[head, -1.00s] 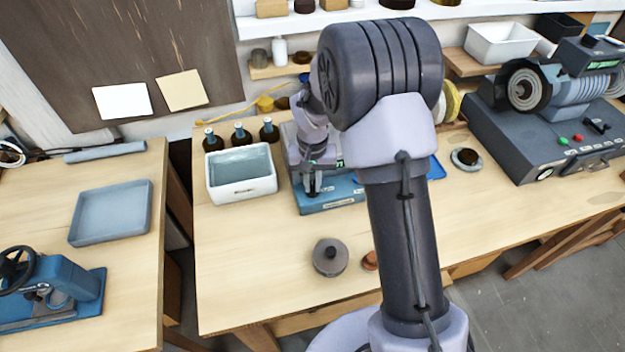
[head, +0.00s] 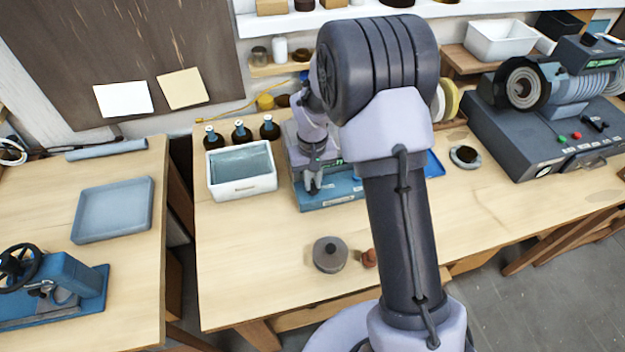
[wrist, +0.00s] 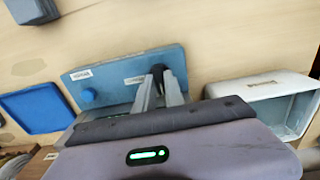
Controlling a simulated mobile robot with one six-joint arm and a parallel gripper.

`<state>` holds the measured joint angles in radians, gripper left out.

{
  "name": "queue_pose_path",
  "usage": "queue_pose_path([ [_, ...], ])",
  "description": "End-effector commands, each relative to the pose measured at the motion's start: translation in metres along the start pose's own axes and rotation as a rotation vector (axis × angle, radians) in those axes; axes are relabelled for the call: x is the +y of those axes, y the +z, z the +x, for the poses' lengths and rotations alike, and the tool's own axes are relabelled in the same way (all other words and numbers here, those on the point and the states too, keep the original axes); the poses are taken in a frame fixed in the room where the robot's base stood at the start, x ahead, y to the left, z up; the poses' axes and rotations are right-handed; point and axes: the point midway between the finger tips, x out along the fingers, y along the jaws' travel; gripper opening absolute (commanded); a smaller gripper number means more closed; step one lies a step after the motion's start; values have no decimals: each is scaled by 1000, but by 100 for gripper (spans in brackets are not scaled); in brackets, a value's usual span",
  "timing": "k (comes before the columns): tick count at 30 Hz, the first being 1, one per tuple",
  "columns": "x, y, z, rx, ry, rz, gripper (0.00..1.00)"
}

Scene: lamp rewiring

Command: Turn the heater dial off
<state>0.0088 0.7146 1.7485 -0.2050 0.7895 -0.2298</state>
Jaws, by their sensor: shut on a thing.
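The heater is a low blue-based unit (head: 335,199) on the workbench, right of the white tray. My gripper (head: 312,188) reaches down to the left part of this panel. In the wrist view my gripper (wrist: 160,78) has its fingers close together at the panel, shut on the heater dial. The dial is largely hidden by the dark fingertips, so its setting cannot be read.
A white tray (head: 242,190) stands just left of the heater, with several dark bottles (head: 240,133) behind it. A blue tray (head: 434,165) lies to the right. A round grey weight (head: 330,254) sits in front. The bench's front left is clear.

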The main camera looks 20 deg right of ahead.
Motion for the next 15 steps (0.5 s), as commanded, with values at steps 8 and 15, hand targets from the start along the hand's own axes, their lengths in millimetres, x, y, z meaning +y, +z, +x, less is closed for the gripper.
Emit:
queue_pose_path([
  [8,0,-1,-1,2,1,-1,35],
  [15,0,0,-3,2,0,0,35],
])
